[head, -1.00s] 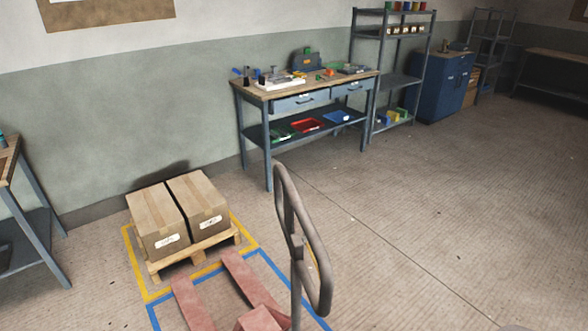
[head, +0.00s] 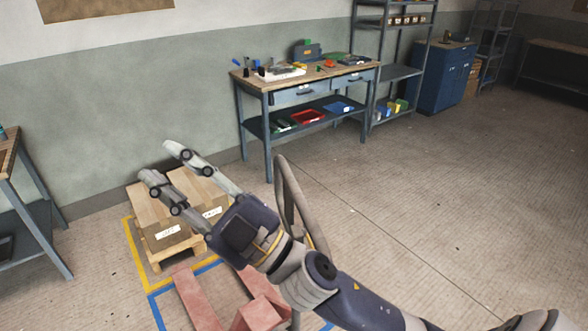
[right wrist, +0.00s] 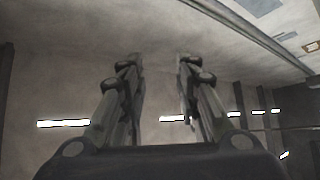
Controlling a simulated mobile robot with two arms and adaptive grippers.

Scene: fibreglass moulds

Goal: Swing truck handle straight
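The pallet truck's grey loop handle (head: 281,180) stands up in the middle of the head view, with its lower part hidden behind my right arm. The truck's red forks (head: 196,300) lie low on the floor and point toward the loaded pallet. My right gripper (head: 162,161) is open and empty, with its fingers spread. It is left of the handle in the picture, in front of the boxes, and the hand is apart from the loop's top. In the right wrist view the open fingers (right wrist: 158,75) show nothing between them. My left gripper is not in view.
Two cardboard boxes (head: 146,205) sit on a wooden pallet (head: 156,265) within yellow floor tape; blue tape (head: 157,312) surrounds the forks. A workbench (head: 268,125) stands along the wall, and another bench (head: 30,210) is at far left. The floor at right is clear.

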